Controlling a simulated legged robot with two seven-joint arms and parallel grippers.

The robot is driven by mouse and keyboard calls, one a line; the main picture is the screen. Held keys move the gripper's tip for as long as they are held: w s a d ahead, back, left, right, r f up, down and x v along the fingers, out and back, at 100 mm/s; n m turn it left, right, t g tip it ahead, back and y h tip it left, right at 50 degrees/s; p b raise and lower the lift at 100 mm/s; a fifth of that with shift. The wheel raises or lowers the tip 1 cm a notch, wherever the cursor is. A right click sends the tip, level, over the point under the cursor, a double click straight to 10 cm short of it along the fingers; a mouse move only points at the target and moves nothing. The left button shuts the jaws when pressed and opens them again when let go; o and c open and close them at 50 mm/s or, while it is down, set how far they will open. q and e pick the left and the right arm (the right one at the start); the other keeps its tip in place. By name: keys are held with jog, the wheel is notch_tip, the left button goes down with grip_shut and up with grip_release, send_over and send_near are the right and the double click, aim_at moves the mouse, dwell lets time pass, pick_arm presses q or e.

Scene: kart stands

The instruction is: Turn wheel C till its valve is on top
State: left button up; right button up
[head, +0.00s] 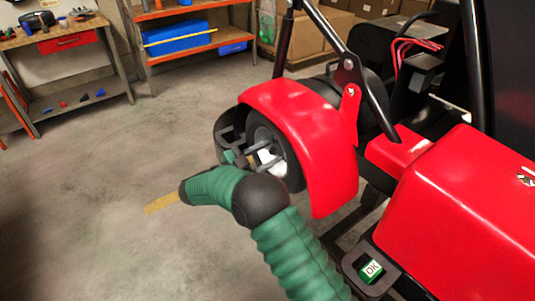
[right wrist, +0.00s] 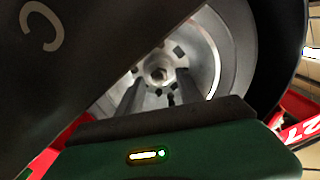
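Wheel C (head: 290,165) is on the kart under a red fender (head: 305,130). In the right wrist view its pale metal rim and hub (right wrist: 160,73) fill the middle. A dark panel marked with a white C (right wrist: 40,28) covers the upper left there. My right gripper (head: 262,160) is at the wheel's face. In the right wrist view its two dark fingers (right wrist: 158,92) stand apart, on either side of the hub centre as seen, with nothing clearly held between them. Whether they touch the wheel, I cannot tell. I cannot make out the valve. My left gripper is not in view.
The red kart body (head: 460,200) and black bars take up the right side. A green OK panel (head: 372,268) sits low beside it. A workbench (head: 60,45) and a shelf with a blue box (head: 180,38) stand at the back. The floor at left is clear.

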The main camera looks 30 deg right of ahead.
grip_shut()
dwell(1.3)
